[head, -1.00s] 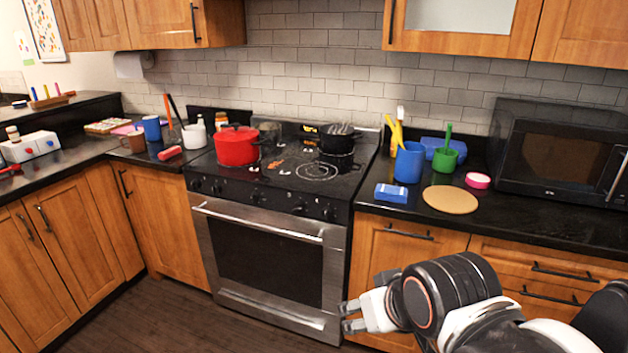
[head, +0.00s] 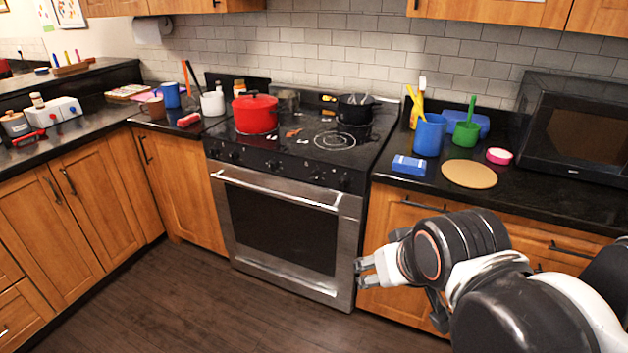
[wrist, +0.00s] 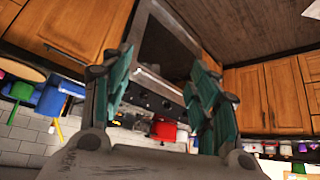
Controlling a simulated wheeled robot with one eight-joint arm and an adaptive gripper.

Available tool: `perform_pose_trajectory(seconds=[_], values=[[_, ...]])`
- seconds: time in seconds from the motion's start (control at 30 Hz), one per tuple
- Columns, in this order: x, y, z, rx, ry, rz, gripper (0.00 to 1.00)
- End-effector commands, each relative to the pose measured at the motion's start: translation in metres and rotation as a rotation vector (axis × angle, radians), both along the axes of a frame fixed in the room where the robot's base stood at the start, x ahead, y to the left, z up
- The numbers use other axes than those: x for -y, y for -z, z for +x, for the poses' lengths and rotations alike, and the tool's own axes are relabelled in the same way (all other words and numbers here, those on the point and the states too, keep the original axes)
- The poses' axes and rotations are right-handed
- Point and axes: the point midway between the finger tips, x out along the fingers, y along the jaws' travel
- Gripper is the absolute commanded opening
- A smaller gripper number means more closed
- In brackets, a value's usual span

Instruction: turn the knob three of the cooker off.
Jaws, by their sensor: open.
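The black cooker (head: 290,215) with a steel oven door stands against the back wall. Its row of dark knobs (head: 272,165) runs along the front panel above the oven handle; which one is knob three, and how each is turned, is too small to tell. My gripper (head: 361,273) is open and empty, low in front of the cooker's right edge, below and apart from the knobs. In the wrist view my gripper's two teal-lined fingers (wrist: 162,65) stand apart, with the cooker and its knob panel (wrist: 152,101) seen between them, upside down.
A red pot (head: 255,115) and a black pan (head: 355,108) sit on the hob. The oven handle (head: 275,190) sticks out below the knobs. A blue sponge (head: 409,165) and a round tan board (head: 469,174) lie on the right counter. The floor (head: 190,290) ahead is clear.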

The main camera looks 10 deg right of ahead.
Motion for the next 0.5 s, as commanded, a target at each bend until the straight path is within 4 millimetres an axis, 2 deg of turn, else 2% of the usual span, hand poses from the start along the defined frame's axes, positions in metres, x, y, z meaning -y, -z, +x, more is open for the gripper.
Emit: perform_pose_trajectory(seconds=[0.2, 0.5], values=[[0.015, -0.023, 0.06, 0.021, 0.061, -0.079, 0.55], [0.031, -0.037, 0.154, 0.082, 0.152, -0.194, 0.55]])
